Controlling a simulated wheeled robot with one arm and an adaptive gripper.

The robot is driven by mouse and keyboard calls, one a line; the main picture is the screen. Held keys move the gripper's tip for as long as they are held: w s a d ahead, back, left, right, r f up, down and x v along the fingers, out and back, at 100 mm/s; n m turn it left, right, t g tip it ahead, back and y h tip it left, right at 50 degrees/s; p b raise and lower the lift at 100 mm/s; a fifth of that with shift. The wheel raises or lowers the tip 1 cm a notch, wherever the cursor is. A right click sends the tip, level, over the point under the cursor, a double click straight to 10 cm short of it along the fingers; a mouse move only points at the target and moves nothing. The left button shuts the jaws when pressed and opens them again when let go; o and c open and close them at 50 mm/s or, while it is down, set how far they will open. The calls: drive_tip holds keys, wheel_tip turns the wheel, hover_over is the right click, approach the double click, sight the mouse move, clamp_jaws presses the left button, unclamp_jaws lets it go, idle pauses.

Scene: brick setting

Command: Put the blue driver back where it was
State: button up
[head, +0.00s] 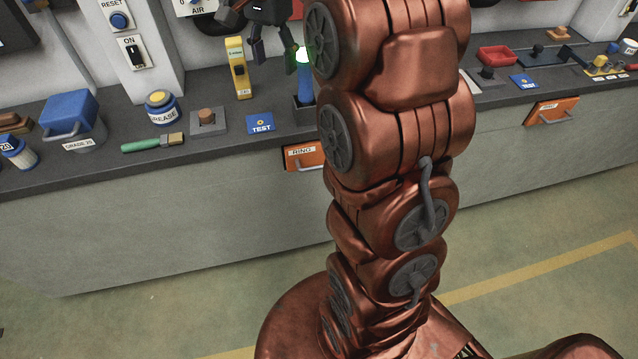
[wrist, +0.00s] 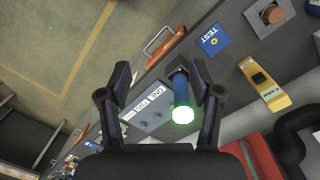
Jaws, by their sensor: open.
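The blue driver (head: 305,84) stands upright in a small dark holder (head: 304,108) on the bench, with a glowing green top. In the wrist view the driver (wrist: 181,92) shows between the fingers, closer to the right one. My gripper (head: 274,54) is open and empty, above the bench at the driver's upper left in the head view. The open fingers (wrist: 161,78) also show in the wrist view. I cannot tell how far they are from the driver in depth. My arm hides the bench just right of the driver.
A yellow tool (head: 238,70) stands left of the driver. A blue TEST card (head: 261,123), a knob on a grey plate (head: 208,121), a green-handled brush (head: 152,143) and a grease tin (head: 161,107) lie further left. An orange drawer (head: 304,156) sits below the bench edge.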

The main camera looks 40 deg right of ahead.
drive_tip(key=s+a+f+n, duration=0.3)
drive_tip(key=s+f+n, duration=0.1)
drive_tip(key=s, duration=0.5)
drive_tip(key=s+a+f+n, duration=0.4)
drive_tip(key=s+n, duration=0.1)
drive_tip(key=s, duration=0.5)
drive_tip(key=s+a+f+n+g, duration=0.1)
drive_tip(key=s+a+f+n, duration=0.3)
drive_tip(key=s, duration=0.5)
drive_tip(key=shift+s+n, duration=0.3)
drive_tip(key=shift+n, duration=0.1)
drive_tip(key=shift+c, duration=0.3)
